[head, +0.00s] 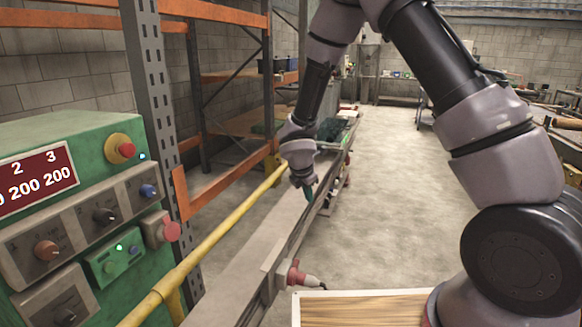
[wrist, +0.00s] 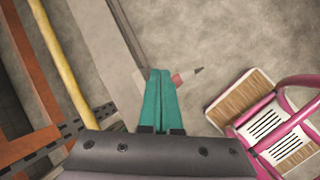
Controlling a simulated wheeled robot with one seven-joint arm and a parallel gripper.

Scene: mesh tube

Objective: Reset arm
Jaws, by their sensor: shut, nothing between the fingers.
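My gripper (head: 308,192) hangs from my raised arm, pointing down beside a long grey metal rail in the head view. Its teal fingers are together and hold nothing. In the wrist view the closed fingers (wrist: 160,76) point up the picture, with the tips over the rail's edge. A red and grey plug-like part (head: 296,274) sticks out from the near side of the rail, and it also shows in the wrist view (wrist: 186,75) just right of the fingertips. I cannot tell whether the fingers touch anything.
A green control panel (head: 92,160) with knobs and red buttons stands at the left. A yellow rail (head: 215,238) runs beside the grey rail (head: 232,285). Orange shelving (head: 215,12) rises behind. The concrete floor (head: 400,160) right of the rail is open.

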